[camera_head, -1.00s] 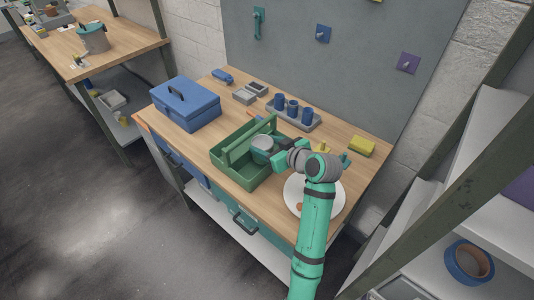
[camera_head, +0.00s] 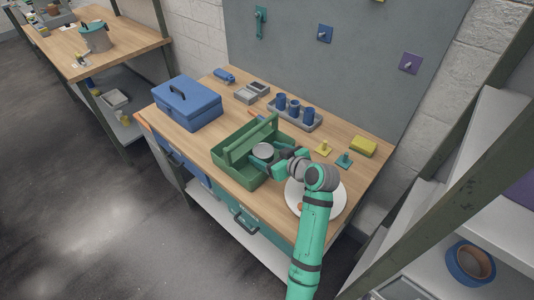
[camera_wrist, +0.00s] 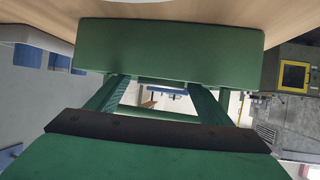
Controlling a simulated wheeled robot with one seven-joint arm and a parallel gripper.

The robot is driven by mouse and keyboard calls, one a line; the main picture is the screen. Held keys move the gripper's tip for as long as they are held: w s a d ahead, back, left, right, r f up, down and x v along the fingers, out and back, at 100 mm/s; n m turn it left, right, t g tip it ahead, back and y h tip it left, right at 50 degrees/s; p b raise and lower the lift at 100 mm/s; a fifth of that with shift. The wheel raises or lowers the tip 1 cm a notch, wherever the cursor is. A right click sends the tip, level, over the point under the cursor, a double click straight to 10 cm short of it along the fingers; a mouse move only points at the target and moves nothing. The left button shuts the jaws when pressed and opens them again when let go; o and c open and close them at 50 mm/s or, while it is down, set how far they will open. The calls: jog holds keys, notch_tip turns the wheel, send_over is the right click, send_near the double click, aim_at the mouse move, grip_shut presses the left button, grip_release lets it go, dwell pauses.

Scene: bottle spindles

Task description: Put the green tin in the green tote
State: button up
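The green tote (camera_head: 228,158) is an open-topped box with a raised handle bar, standing on the workbench. The tin (camera_head: 263,150) shows as a round body with a grey lid, inside the tote's outline near its right side; its lower part is hidden by the tote. My gripper (camera_head: 277,157) reaches in from the right with its fingertips at the tin. Whether the fingers grip it or stand apart from it is unclear. In the wrist view a wide green block (camera_wrist: 170,45) fills the upper middle, and I cannot tell what it is.
A blue toolbox (camera_head: 187,103) stands left of the tote. A grey rack (camera_head: 318,125) with blue cylinders is behind it. A white plate (camera_head: 335,207) lies under my arm. Yellow (camera_head: 323,149) and teal (camera_head: 344,161) spindles and a yellow block (camera_head: 363,147) are at right.

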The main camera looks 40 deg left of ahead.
jog(key=shift+w, duration=0.1)
jog(key=shift+d+r, duration=0.15)
jog(key=shift+d, duration=0.05)
jog(key=v, duration=1.2)
jog(key=shift+a, duration=0.2)
